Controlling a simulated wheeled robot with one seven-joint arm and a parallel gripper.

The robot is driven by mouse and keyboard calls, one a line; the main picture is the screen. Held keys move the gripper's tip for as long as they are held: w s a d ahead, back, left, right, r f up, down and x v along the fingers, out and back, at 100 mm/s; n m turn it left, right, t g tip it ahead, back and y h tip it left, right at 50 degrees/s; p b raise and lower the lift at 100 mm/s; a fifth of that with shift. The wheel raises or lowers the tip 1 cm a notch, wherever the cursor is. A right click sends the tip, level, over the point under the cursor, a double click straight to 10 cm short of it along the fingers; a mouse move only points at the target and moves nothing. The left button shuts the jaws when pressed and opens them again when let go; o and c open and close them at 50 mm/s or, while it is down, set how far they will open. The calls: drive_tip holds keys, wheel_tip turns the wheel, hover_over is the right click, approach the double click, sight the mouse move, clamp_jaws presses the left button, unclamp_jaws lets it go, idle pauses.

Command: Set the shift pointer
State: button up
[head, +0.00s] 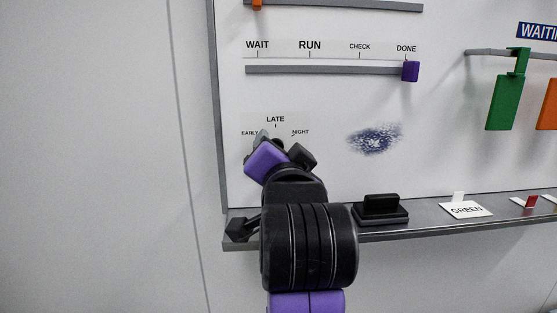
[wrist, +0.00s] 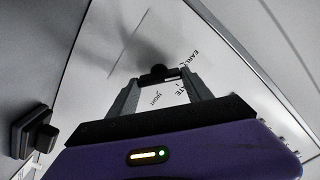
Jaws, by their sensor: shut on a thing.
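The shift dial is on the whiteboard (head: 330,180), with the labels EARLY (head: 250,132), LATE (head: 275,119) and NIGHT (head: 300,132) around its top. My gripper (head: 279,143) is at the dial, under these labels, and covers most of it. In the wrist view, a dark knob (wrist: 158,74) shows between the two grey fingers of my gripper (wrist: 160,84), which are shut on it. I take it to be the shift pointer. Its pointing end is hidden or too small, so I cannot tell which label it faces.
Above is a WAIT-to-DONE rail (head: 320,70) with a purple slider (head: 410,71) at DONE. A black eraser (head: 381,208) and a GREEN card (head: 466,209) are on the ledge (head: 420,228). A green tag (head: 504,102) and an orange tag (head: 548,105) hang at right.

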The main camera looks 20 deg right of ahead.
drive_tip(key=shift+d+f+m+b, duration=0.1)
drive_tip(key=shift+m+b, duration=2)
drive_tip(key=shift+m, duration=0.35)
drive_tip(key=shift+f+m+b, duration=0.1)
drive_tip(key=shift+m+b, duration=2)
drive_tip(key=shift+m, duration=0.35)
drive_tip(key=o, duration=1.4)
drive_tip(key=shift+c, duration=0.2)
drive_tip(key=shift+s, duration=0.15)
drive_tip(key=b+v, duration=0.1)
drive_tip(key=v, duration=0.6)
drive_tip(key=shift+s, duration=0.3)
drive_tip(key=shift+r, duration=0.1)
